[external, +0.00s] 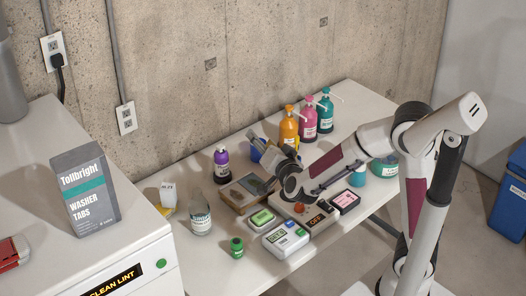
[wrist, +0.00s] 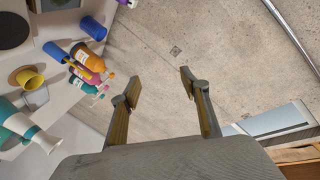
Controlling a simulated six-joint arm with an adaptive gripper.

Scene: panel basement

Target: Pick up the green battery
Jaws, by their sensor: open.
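A small dark green cylinder-like item with a pale label (external: 237,247) stands upright near the front edge of the bench. A flat pale case with a green panel (external: 262,219) lies just behind it. I cannot tell for sure which of these is the green battery. My gripper (external: 256,160) is above the back middle of the bench, behind both. In the wrist view my gripper (wrist: 158,82) is open and empty, its two fingers apart and facing the concrete wall. Neither green item shows clearly in the wrist view.
Orange (external: 288,126), pink (external: 309,119) and teal (external: 326,110) pump bottles stand at the back right. A purple bottle (external: 221,165), a glass jar (external: 200,217) and flat devices (external: 286,240) surround the middle. A Tollbright box (external: 86,190) stands on the left appliance.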

